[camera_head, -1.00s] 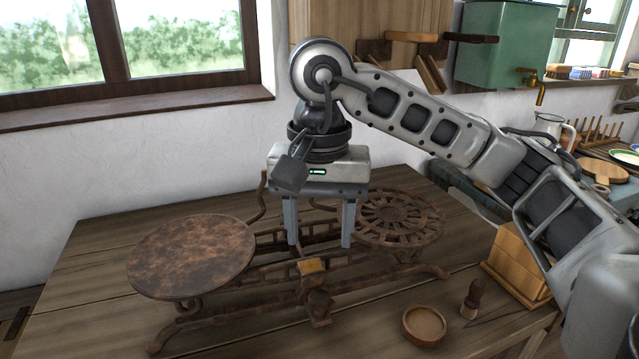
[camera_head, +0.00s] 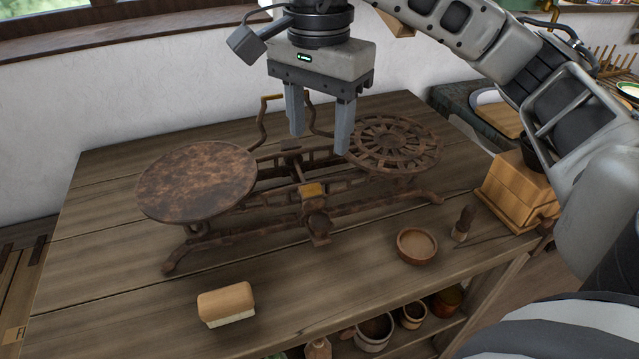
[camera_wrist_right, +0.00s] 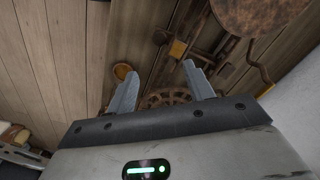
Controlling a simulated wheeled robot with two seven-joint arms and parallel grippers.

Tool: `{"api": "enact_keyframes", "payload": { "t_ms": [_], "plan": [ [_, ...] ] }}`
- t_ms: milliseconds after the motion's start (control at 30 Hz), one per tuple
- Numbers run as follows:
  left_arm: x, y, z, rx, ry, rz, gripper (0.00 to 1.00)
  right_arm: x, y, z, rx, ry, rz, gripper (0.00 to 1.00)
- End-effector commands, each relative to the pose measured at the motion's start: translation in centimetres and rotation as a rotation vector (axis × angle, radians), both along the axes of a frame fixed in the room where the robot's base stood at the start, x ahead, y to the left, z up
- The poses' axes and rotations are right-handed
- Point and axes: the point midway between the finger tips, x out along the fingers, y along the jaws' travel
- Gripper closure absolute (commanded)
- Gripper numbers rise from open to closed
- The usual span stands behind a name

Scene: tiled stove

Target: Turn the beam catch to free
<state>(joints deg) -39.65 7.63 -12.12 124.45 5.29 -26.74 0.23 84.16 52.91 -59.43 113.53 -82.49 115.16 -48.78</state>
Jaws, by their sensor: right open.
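The rusty balance scale stands on the wooden table, with a plain round plate (camera_head: 197,181) at left and a spoked round plate (camera_head: 395,146) at right. A small brass-coloured piece (camera_head: 312,189) sits at the middle of its front; it also shows in the wrist view (camera_wrist_right: 178,48). A thin bent rod with a brass-coloured end (camera_head: 271,97) rises behind the scale. I cannot tell which part is the beam catch. My right gripper (camera_head: 320,141) is open and empty, fingers down, above the back of the scale's middle. It also shows in the wrist view (camera_wrist_right: 159,70). My left gripper is out of view.
A round wooden dish (camera_head: 417,246), a small brush (camera_head: 464,223) and a wooden box (camera_head: 517,188) are on the table's right side. A wooden-backed brush or block (camera_head: 226,300) lies at front left. Pots stand on a shelf below. The front middle is clear.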

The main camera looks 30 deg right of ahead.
Motion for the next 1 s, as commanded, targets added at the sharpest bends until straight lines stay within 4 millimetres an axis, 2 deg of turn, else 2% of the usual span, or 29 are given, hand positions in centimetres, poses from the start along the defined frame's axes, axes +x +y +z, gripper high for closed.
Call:
{"api": "enact_keyframes", "payload": {
  "t_ms": [100, 400, 600, 700, 800, 1000],
  "plan": [
    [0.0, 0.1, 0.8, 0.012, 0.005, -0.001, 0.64, 0.0, 0.1, 0.3, 0.0, 0.003, -0.39, 0.48],
    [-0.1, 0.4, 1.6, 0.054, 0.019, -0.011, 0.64, 0.0, 0.0, 0.3, -0.003, 0.002, -1.391, 0.48],
    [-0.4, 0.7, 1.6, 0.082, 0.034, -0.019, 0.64, -0.1, 0.0, 0.2, -0.002, 0.001, -1.931, 0.48],
    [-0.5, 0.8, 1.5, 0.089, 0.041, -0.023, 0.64, -0.1, 0.0, 0.1, -0.002, 0.0, -2.094, 0.48],
    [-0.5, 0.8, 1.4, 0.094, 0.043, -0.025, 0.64, -0.1, 0.0, -0.1, -0.001, -0.001, -2.18, 0.48],
    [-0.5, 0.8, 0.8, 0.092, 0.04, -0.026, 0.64, -0.2, 0.0, -2.1, -0.006, 0.003, -2.206, 0.48]
  ]
}}
